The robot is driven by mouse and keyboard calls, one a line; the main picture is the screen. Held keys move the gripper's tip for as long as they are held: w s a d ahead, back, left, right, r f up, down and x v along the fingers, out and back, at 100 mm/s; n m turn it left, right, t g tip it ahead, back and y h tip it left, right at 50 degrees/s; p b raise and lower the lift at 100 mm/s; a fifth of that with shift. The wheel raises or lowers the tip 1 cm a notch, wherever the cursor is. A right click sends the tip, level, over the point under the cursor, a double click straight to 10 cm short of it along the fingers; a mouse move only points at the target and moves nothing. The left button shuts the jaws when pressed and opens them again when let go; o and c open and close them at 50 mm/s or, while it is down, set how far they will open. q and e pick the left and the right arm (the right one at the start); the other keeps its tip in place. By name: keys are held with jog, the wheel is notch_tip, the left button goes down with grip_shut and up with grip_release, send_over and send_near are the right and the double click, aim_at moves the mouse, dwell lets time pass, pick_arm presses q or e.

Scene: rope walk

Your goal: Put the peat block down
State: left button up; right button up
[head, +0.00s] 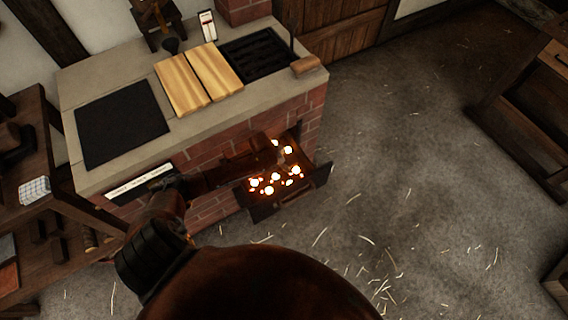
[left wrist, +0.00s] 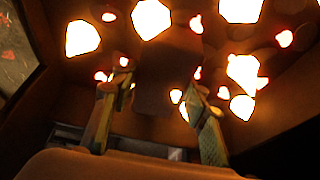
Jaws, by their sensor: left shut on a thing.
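My left gripper (head: 277,158) reaches over the open fire drawer (head: 318,176) at the front of the brick hearth. In the left wrist view, the gripper (left wrist: 161,92) has its two fingers on either side of a dark brown block, the peat block (left wrist: 165,75), and is shut on it. The block is dim and hard to tell from the brown drawer bed behind it. Glowing embers (head: 269,190) lie in the drawer around and below it; they also show bright in the left wrist view (left wrist: 152,18). Whether the block touches the bed cannot be told. My right gripper is not in view.
The hearth top (head: 190,130) carries a black plate (head: 120,122), two pale wooden boards (head: 198,78) and a dark grate (head: 257,55). A dark wooden shelf (head: 70,205) stands at left, a wooden bench (head: 520,120) at right. The straw-strewn floor (head: 400,190) between is clear.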

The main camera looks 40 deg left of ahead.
pick_arm(q)
jog(key=o, duration=1.3)
jog(key=shift+c, duration=0.2)
jog(key=shift+r, duration=0.1)
jog(key=shift+r, duration=0.2)
jog(key=p+v, duration=0.2)
jog(key=v, duration=0.1)
jog(key=shift+r, duration=0.3)
jog(key=p+v, duration=0.3)
jog(key=v, duration=0.5)
jog(key=shift+s, duration=0.2)
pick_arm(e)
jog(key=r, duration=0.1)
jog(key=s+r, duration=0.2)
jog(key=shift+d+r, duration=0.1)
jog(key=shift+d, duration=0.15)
